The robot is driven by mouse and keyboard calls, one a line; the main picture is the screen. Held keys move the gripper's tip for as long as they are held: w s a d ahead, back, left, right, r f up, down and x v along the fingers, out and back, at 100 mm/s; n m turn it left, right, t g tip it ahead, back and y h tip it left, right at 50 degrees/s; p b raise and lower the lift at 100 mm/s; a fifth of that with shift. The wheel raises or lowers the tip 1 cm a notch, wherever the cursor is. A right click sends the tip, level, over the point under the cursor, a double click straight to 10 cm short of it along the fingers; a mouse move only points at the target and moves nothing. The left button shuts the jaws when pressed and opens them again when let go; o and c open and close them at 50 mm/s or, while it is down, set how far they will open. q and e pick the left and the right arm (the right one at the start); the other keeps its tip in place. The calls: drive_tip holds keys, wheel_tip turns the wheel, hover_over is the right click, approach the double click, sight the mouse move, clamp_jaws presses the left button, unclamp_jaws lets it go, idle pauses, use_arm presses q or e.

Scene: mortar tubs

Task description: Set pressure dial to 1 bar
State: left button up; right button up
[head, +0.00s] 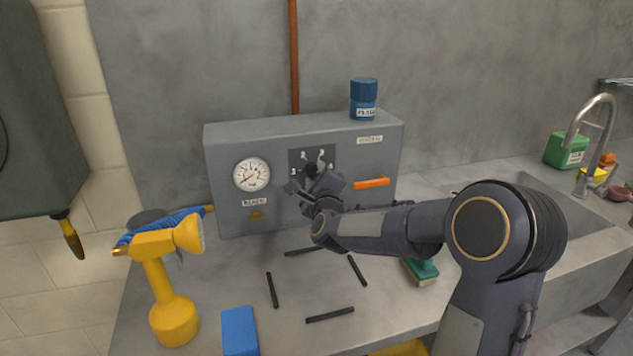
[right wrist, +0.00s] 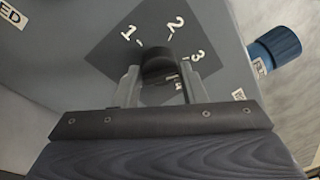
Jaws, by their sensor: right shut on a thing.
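The grey pressure box (head: 225,140) stands on the counter against the wall. Its dark dial plate (head: 297,157) carries white numerals, and 1, 2 and 3 show clearly in the right wrist view (right wrist: 110,65). My right gripper (head: 312,175) is at the plate, its fingers (right wrist: 158,78) shut on the black dial knob (right wrist: 158,60). The fingers hide part of the knob, and I cannot tell which number it points to. A round white gauge (head: 251,174) sits left of the dial; its reading is too small to be sure of. My left gripper is not in view.
A blue jar (head: 364,98) stands on the box, and an orange handle (head: 371,183) juts from its front. Black strips (head: 330,314), a yellow sprayer (head: 172,318) and a blue block (head: 239,330) are on the counter. A sink (head: 560,195) is at right.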

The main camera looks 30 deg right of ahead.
drive_tip(key=n+y+b, duration=0.1)
drive_tip(key=n+b, duration=0.3)
drive_tip(key=n, duration=0.4)
drive_tip(key=n+t+y+b, duration=0.1)
drive_tip(key=n+b, duration=0.4)
drive_tip(key=n, duration=0.3)
drive_tip(key=n+t+y+b, duration=0.1)
drive_tip(key=n+b, duration=0.3)
drive_tip(key=n, duration=0.4)
drive_tip(key=shift+d+f+n+b, duration=0.15)
drive_tip(key=shift+f+n+b, duration=0.15)
drive_tip(key=shift+n, duration=0.1)
drive_tip(key=shift+n+y, duration=0.3)
drive_tip(key=o, duration=1)
drive_tip(key=shift+r, duration=0.1)
drive_tip(key=shift+c, duration=0.2)
drive_tip(key=shift+r, duration=0.1)
